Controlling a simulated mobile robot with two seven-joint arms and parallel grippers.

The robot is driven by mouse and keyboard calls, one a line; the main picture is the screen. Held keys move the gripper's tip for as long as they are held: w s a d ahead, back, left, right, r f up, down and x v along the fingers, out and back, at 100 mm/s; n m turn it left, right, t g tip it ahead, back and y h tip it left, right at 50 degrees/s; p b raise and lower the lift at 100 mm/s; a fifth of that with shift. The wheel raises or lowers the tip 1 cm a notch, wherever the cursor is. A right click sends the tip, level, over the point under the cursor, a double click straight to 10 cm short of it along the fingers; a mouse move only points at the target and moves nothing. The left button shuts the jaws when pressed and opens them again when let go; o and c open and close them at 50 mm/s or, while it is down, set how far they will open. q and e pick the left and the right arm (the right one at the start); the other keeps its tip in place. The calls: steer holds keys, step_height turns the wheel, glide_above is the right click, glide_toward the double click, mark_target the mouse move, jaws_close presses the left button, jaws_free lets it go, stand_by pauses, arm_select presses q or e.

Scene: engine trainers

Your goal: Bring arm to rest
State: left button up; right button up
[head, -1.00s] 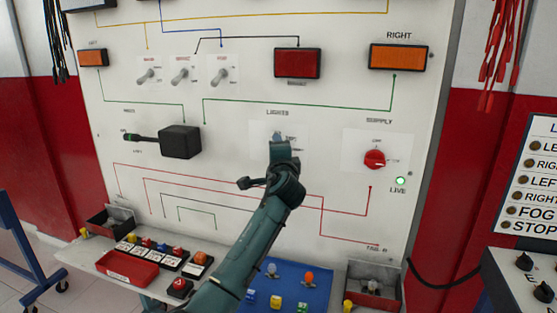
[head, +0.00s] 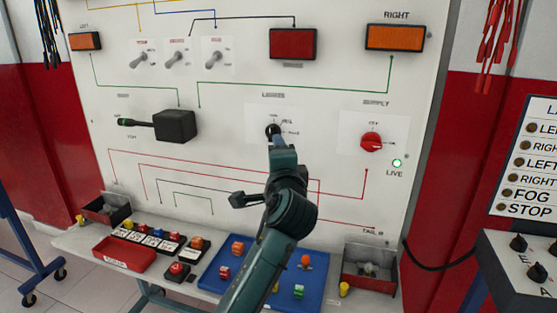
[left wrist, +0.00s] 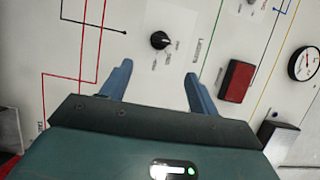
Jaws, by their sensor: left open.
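My left arm comes in from the bottom middle of the head view. Its gripper (head: 276,141) is in front of the wall panel (head: 230,150), just below the black LIGHTS knob (head: 272,130). In the left wrist view, the gripper (left wrist: 159,85) is open, its two blue fingers wide apart with nothing between them. The LIGHTS knob (left wrist: 159,40) shows beyond the fingertips, clear of both fingers. My right gripper is not in view.
A red SUPPLY knob (head: 371,142) is to the right, with a lit green LIVE lamp (head: 397,163). A black stalk switch (head: 175,126) is to the left. Below, a shelf holds a red tray (head: 124,254), a blue mat (head: 222,284) and bins (head: 369,270).

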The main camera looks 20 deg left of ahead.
arm_select(q)
steer(key=s+d+f+n+g+h+p, duration=0.1)
steer(key=s+f+n+g+h+p, duration=0.3)
steer(key=f, duration=0.7)
steer(key=s+f+m+t+h+b, duration=0.1)
steer(key=s+f+h, duration=0.1)
steer(key=s+f, duration=0.65)
steer(key=s+f+n+g+h+p, duration=0.1)
steer(key=s+f+n, duration=0.3)
steer(key=s, duration=0.5)
steer(key=s+f+n+g+h+p, duration=0.1)
steer(key=s+f+n+g+h, duration=0.1)
steer(key=s+f, duration=0.7)
steer(key=shift+s+d+f+n+h, duration=0.2)
steer(key=shift+s+n+h, duration=0.2)
steer(key=shift+n, duration=0.5)
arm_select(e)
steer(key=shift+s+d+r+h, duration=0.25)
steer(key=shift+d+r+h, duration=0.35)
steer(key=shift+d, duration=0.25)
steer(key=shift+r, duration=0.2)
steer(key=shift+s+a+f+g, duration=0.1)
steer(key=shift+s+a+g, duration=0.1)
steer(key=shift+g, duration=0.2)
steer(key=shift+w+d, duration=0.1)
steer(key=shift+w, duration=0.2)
